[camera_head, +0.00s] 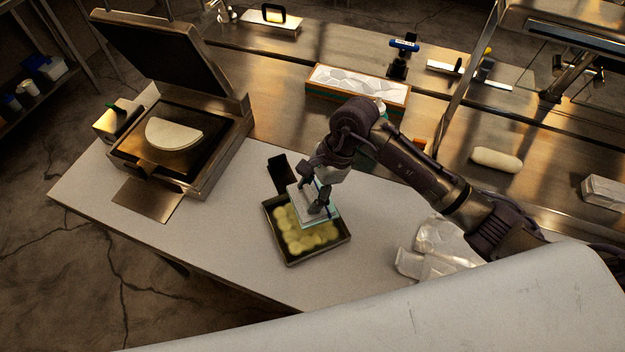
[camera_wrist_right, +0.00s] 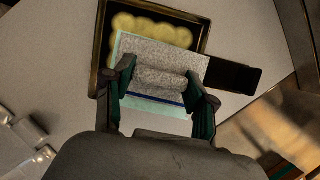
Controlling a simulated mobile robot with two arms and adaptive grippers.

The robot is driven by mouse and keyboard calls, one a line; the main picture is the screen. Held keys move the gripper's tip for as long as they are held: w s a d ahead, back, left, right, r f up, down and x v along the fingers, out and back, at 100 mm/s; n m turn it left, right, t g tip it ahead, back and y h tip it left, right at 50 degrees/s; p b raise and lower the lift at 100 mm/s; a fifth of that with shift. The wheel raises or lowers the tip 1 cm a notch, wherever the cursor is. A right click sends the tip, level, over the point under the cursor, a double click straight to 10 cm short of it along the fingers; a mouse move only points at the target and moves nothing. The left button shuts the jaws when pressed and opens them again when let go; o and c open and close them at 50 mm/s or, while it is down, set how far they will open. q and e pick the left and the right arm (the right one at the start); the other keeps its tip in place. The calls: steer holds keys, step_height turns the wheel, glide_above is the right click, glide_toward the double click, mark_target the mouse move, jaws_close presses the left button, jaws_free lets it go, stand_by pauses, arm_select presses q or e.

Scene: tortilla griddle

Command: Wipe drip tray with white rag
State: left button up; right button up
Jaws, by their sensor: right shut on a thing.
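The drip tray (camera_head: 344,240) is a dark, shallow rectangular pan on the white counter, with several yellowish blotches on its floor. My right gripper (camera_head: 316,206) is over its far right part and is shut on the white rag (camera_head: 300,200). In the right wrist view the rag (camera_wrist_right: 150,58) is a grey-white pad with a pale teal border and a blue stripe, pinched between the fingers of my right gripper (camera_wrist_right: 160,92). The rag overlaps the tray (camera_wrist_right: 203,33) and hides part of it. I cannot tell whether it touches the tray floor. My left gripper is not in view.
An open griddle (camera_head: 205,165) with a folded tortilla (camera_head: 174,134) stands to the left. A dark flat handle (camera_head: 281,172) lies at the tray's far edge. Crumpled clear plastic (camera_head: 440,240) lies to the right. A wooden box (camera_head: 350,86) stands behind my arm. Counter left of the tray is clear.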

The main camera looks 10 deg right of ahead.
steer(key=shift+w+a+f, duration=0.15)
steer(key=shift+w, duration=0.05)
steer(key=shift+s+f+b, duration=0.1)
steer(key=shift+f+b, duration=0.1)
steer(key=shift+b, duration=0.5)
step_height(320, 180, down, 4)
steer(key=b, duration=0.4)
steer(key=shift+f, duration=0.2)
steer(key=shift+f+b, duration=0.5)
steer(key=shift+b, duration=0.4)
steer(key=o, duration=0.8)
steer(key=shift+c, duration=0.2)
